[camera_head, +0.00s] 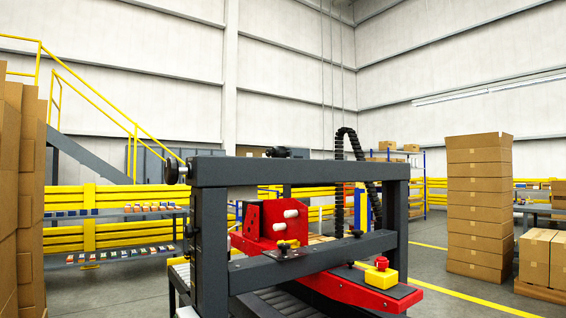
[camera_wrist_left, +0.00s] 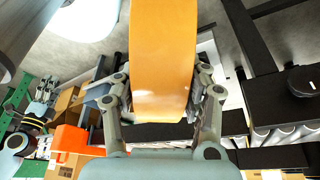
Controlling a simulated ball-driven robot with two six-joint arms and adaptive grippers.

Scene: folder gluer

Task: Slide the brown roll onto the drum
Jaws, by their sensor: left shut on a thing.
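The brown roll (camera_wrist_left: 163,50) shows in the left wrist view as a wide, smooth orange-brown band running from the top edge down between the fingers. My left gripper (camera_wrist_left: 161,88) is shut on it, one finger along each side. The roll hides what lies directly behind it. In the head view neither gripper nor the roll appears. A red housing (camera_head: 262,222) on the machine there carries white cylinders (camera_head: 291,213) on its face; I cannot tell whether one is the drum.
The machine's dark frame (camera_head: 290,171) spans the head view's middle, with a lower crossbar (camera_head: 310,260) and a yellow box with a red button (camera_head: 381,275). Carton stacks (camera_head: 478,205) stand at right. The left wrist view shows dark bars and rollers (camera_wrist_left: 275,136) at right.

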